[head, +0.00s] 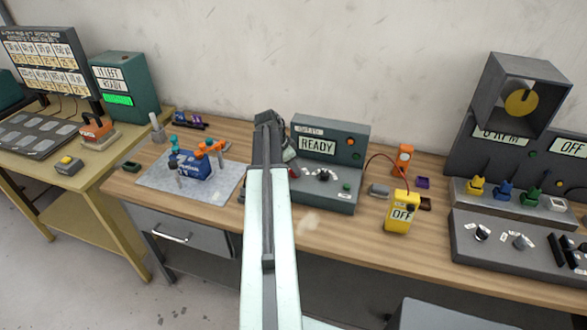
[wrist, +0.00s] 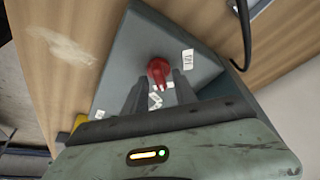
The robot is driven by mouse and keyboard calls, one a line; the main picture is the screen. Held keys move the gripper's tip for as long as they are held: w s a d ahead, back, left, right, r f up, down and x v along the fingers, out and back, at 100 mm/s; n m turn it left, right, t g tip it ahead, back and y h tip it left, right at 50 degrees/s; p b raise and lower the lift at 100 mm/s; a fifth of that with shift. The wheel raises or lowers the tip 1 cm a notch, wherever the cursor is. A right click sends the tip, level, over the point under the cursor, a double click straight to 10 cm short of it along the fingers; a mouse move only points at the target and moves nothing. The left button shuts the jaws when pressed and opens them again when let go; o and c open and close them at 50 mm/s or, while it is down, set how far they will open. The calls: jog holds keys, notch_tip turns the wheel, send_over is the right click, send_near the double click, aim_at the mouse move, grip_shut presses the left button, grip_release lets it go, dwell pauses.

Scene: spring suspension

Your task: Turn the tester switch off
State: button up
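A grey tester box (head: 340,142) with a display reading READY stands at the middle of the bench in the head view. A red knob (wrist: 159,70) sits on a grey panel (wrist: 140,38) in the wrist view; a small red part (head: 292,171) shows beside my arm in the head view. My gripper (wrist: 160,80) is open, its two dark fingers apart and pointing at the red knob, one towards each side. I cannot tell whether they touch it. My arm hides the tester's left part and most of the gripper in the head view. The knob's exact setting is unclear.
A yellow meter (head: 402,212) reading OFF, with a red lead, stands right of the tester. A grey mat (head: 160,184) with a blue object (head: 193,165) lies to the left. A grey control panel (head: 500,262) fills the right. A dark cable (wrist: 243,35) runs beside the knob's panel.

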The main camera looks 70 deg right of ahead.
grip_shut()
jog(key=shift+d, duration=0.2)
jog(key=shift+a, duration=0.15)
jog(key=shift+a+n+t+h, duration=0.15)
jog(key=shift+n+t+h, duration=0.25)
jog(key=shift+n, duration=0.7)
jog(key=n+t, duration=0.1)
jog(key=n, duration=0.4)
jog(key=shift+s+t, duration=0.2)
jog(key=shift+t, duration=0.2)
jog(key=n+t, duration=0.1)
jog(key=n, duration=0.2)
jog(key=n+t, duration=0.1)
jog(key=n, duration=0.1)
jog(key=shift+s+n, duration=0.15)
jog(key=shift+n, duration=0.25)
jog(key=n, duration=0.2)
jog(key=n+t+y, duration=0.1)
jog(key=n, duration=0.1)
jog(key=shift+s+n+t, duration=0.1)
jog(key=shift+n+t, duration=0.2)
jog(key=shift+n, duration=0.1)
jog(key=shift+o, duration=1.2)
grip_release()
